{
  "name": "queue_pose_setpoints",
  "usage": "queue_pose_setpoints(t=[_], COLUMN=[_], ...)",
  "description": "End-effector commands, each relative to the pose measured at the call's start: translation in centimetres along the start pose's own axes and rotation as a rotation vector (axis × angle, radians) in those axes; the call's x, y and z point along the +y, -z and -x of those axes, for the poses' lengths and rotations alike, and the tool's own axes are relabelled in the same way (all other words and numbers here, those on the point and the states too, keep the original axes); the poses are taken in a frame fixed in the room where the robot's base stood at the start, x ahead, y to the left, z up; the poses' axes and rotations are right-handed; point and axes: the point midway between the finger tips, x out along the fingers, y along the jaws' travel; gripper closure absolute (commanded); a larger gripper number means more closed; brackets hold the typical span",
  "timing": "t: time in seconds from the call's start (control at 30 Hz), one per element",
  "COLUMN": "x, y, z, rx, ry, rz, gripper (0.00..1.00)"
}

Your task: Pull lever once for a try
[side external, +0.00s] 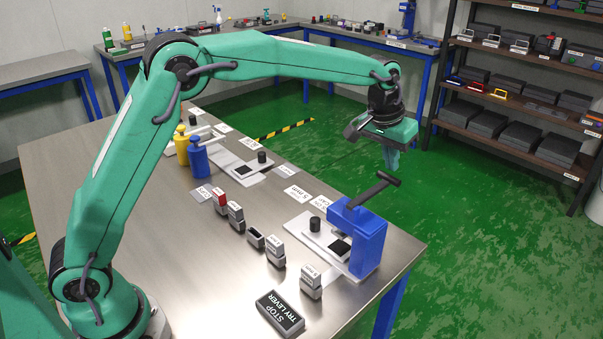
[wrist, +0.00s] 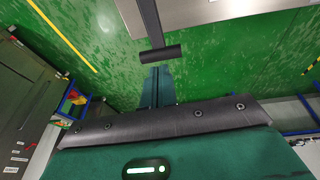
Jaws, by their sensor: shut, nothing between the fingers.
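The lever (side external: 374,190) is a dark bar with a cross handle, rising at a tilt from a blue press body (side external: 368,240) near the table's right edge in the side view. Its dark bar and cross handle also show at the top of the wrist view (wrist: 160,54). My gripper (side external: 391,160) is shut and empty, pointing down, above and just beyond the lever handle in the side view. In the wrist view my fingers (wrist: 157,80) are close together just below the handle. I cannot tell whether they touch it. A dark block labelled "STOP TRY LEVER" (side external: 280,313) lies at the front edge.
Several small stamps (side external: 276,252) stand along the table (side external: 180,260). A shelf rack (side external: 500,105) stands at the right, beyond open green floor.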

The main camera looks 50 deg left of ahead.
Motion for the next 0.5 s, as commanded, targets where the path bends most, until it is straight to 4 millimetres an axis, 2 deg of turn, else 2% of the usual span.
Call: queue_pose_setpoints(t=[0.5], x=[-0.05], y=[-0.21], z=[-0.81], rx=[0.000], ry=[0.000], rz=[0.000], gripper=[1.00])
